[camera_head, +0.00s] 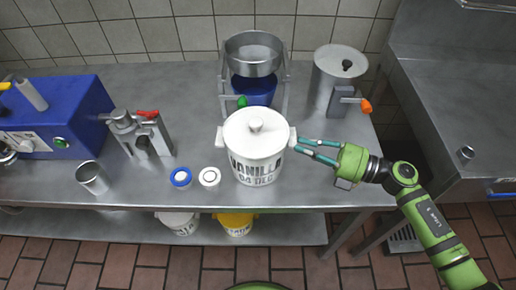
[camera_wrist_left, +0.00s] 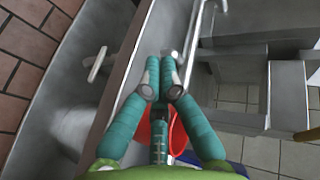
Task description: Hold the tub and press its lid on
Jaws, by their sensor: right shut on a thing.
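The white tub (camera_head: 256,168), lettered in black, stands upright near the front edge of the steel counter in the head view. Its white lid (camera_head: 254,127) with a round knob sits on top; I cannot tell whether it is fully seated. My right gripper (camera_head: 298,146) reaches in from the right, with its teal fingers shut on the tub's right handle, which they partly hide. My left gripper (camera_wrist_left: 160,70) shows only in the left wrist view, away from the tub.
A blue machine (camera_head: 62,115) stands far left.

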